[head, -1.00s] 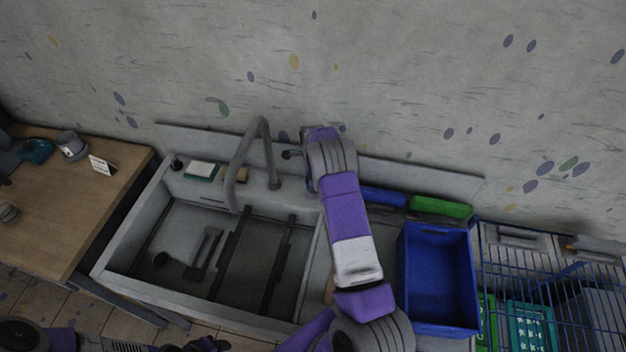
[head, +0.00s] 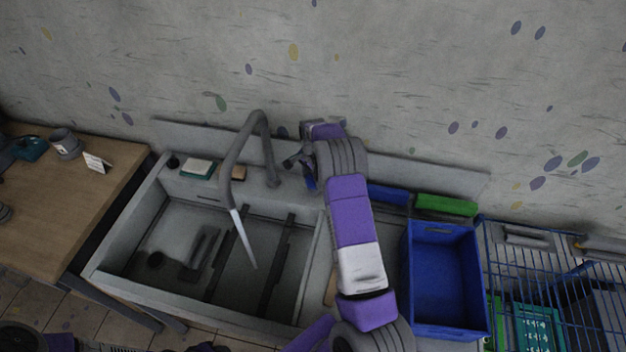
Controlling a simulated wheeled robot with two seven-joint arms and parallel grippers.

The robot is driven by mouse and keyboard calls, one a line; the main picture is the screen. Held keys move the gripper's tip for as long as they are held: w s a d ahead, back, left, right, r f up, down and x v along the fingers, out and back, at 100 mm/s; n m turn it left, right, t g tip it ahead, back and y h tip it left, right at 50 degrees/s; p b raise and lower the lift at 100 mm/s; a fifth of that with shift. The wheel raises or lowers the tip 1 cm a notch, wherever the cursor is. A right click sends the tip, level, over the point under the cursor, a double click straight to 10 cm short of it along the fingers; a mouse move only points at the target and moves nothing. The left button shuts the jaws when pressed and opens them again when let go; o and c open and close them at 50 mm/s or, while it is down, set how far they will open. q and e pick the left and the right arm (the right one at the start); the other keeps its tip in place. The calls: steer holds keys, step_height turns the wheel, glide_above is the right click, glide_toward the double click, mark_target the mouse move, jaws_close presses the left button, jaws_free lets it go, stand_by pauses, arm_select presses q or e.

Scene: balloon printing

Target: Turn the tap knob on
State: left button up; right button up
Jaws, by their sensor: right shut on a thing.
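The grey gooseneck tap (head: 258,150) stands at the back edge of the metal sink (head: 165,285). A pale stream of water (head: 243,240) runs from its spout into the basin. My right gripper (head: 299,160) is at the tap's right side, shut on the tap knob, which is small, dark and mostly hidden by the gripper and arm. My left gripper is not clearly visible; only dark and purple parts of my left arm show at the bottom left edge.
A blue wire basket (head: 560,260) is at far right. A wooden table (head: 65,205) is at left. A sponge (head: 197,168) lies on the sink's back ledge.

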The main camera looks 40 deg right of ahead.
mark_target(313, 179)
steer(key=n+b, duration=0.1)
steer(key=n, duration=0.4)
steer(key=shift+n+b, duration=0.7)
steer(key=shift+n, duration=1.9)
steer(key=o, duration=1)
steer(key=shift+o, duration=0.2)
step_height(313, 179, up, 8)
steer(key=shift+f, duration=0.15)
steer(key=shift+s+f, duration=0.1)
